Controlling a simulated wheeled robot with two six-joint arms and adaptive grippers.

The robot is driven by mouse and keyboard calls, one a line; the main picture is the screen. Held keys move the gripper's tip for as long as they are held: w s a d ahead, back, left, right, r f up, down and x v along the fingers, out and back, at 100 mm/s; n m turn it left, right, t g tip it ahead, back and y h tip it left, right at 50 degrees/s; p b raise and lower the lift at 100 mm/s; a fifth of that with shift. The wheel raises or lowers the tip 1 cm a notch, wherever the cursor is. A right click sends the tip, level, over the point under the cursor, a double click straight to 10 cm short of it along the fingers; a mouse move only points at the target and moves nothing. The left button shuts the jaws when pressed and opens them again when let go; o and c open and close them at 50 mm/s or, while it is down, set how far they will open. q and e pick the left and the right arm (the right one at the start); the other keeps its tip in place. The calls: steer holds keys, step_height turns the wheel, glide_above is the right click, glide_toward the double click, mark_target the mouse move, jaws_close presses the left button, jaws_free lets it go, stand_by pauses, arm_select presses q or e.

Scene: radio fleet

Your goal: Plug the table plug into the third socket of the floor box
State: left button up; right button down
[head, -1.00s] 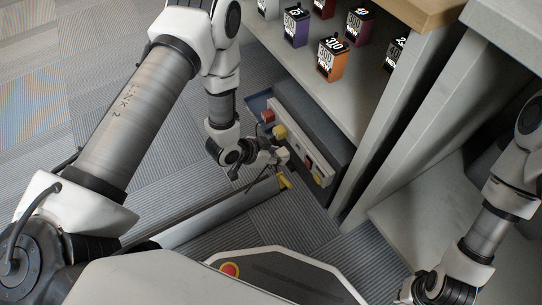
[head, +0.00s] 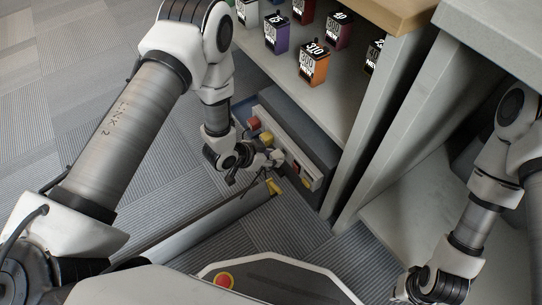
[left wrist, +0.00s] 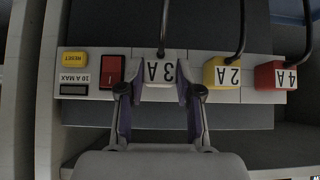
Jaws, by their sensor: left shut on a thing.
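The floor box (head: 312,160) is a long grey unit low beside the shelf, with its face toward my left arm. In the left wrist view its face (left wrist: 220,65) carries a yellow plug marked 2A (left wrist: 222,74) and a red plug marked 4A (left wrist: 272,76). My left gripper (left wrist: 160,92) is shut on a white plug marked 3A (left wrist: 158,72), in line beside the yellow one. The white plug is at the face; I cannot tell how deep it sits. In the head view, my left gripper (head: 270,160) partly hides it. My right gripper (head: 412,297) is at the bottom edge, its fingers unclear.
A red switch (left wrist: 112,71) and a yellow reset button (left wrist: 76,58) are on the box face. Black cables rise from the plugs. A grey bar with a yellow end (head: 274,187) lies on the carpet. Labelled boxes (head: 314,65) stand on the shelf above.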

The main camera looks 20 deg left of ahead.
stand_by(0.5)
arm_select(q)
steer(key=shift+r+p, duration=0.1)
steer(key=shift+p, duration=0.4)
steer(key=shift+w+d, duration=0.45)
steer(key=shift+w, duration=0.05)
stand_by(1.4)
steer(key=o, duration=1.2)
steer(key=v, duration=1.2)
